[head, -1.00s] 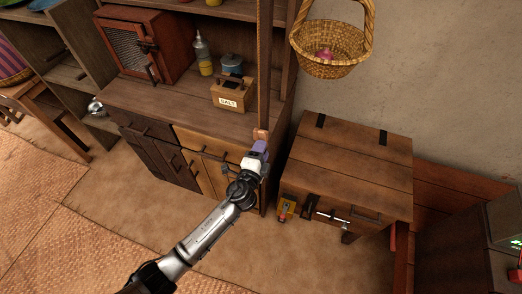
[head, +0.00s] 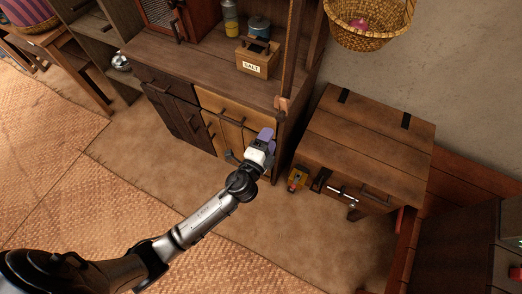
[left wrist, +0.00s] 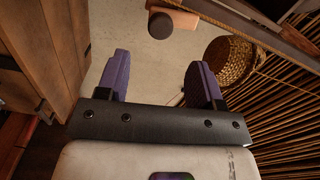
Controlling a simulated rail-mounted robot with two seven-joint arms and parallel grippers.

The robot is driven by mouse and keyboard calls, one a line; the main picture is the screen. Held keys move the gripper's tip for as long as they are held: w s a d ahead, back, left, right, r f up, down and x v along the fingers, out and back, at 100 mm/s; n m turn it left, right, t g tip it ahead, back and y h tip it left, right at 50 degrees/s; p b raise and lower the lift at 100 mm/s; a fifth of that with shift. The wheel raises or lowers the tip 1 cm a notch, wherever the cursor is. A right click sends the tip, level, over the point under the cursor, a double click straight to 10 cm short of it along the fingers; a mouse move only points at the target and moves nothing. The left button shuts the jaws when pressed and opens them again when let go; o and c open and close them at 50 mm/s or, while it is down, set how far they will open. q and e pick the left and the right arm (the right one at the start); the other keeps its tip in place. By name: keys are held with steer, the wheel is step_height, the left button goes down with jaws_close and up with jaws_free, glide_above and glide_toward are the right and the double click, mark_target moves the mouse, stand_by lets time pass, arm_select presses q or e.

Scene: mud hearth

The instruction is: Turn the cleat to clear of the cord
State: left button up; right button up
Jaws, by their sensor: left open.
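A small pinkish-tan block (head: 282,103), which looks like the cleat, is on the front upright of the wooden cabinet. In the left wrist view a tan bar with a dark round end (left wrist: 160,23) shows at the top and seems to be the same part. I cannot tell its exact angle. A thin pale line (left wrist: 265,45) beside it may be the cord; I cannot clearly make out the cord in the head view. My left gripper (head: 266,137) is open and empty, below and left of the block, apart from it. My right gripper is not in view.
A wicker basket (head: 367,22) hangs at upper right. A wooden chest (head: 365,140) with latches stands right of the cabinet (head: 190,75). A salt box (head: 256,62) sits on the cabinet's counter. The floor in front is open.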

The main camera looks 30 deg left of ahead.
arm_select(q)
steer(key=shift+s, duration=2.5)
